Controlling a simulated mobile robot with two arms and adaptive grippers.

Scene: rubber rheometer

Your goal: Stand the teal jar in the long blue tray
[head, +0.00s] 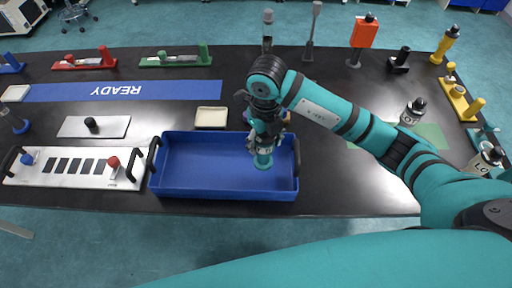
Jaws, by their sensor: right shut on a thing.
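The long blue tray (205,194) lies near the table's front edge, with a dark handle at each end. My right gripper (261,146) reaches down over the right part of the tray and is shut on the teal jar (263,160). The jar looks upright and sits inside the tray's outline, near the right end. The gripper hides its upper part, and I cannot tell whether its base touches the tray floor. My left gripper is not in view.
A white panel (70,180) with a red and a blue knob stands left of the tray. A small cream dish (211,117) lies just behind it. A blue READY strip (130,91) lies farther back. The tray's left and middle are empty.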

